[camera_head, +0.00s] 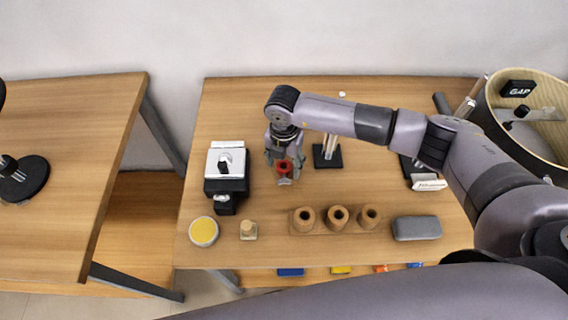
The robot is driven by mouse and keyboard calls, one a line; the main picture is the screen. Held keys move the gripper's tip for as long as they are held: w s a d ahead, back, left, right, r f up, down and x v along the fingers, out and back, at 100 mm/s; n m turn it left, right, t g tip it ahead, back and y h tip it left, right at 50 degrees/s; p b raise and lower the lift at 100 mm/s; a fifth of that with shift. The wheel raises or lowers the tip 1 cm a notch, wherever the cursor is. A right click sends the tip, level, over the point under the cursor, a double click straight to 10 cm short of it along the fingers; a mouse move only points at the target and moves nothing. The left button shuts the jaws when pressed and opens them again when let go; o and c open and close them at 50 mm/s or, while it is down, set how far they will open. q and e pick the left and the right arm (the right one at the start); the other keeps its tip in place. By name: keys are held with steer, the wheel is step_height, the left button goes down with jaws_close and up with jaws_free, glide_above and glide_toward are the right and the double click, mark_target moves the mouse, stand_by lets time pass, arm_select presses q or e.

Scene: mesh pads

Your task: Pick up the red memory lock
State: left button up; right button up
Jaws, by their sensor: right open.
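A small red ring-shaped piece (284,166), which looks like the red memory lock, is on the wooden table left of its middle. My right gripper (285,172) points down right at it, with its fingers around or just above the piece. The fingers are open. I cannot tell whether they touch it. The gripper's body hides part of the area behind the red piece. My left gripper is not in view.
A black and white device (227,170) stands left of the gripper. A black stand with rods (327,156) is close on its right.

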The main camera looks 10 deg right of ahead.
steer(key=shift+f, duration=0.25)
steer(key=shift+c, duration=0.5)
steer(key=c, duration=1.2)
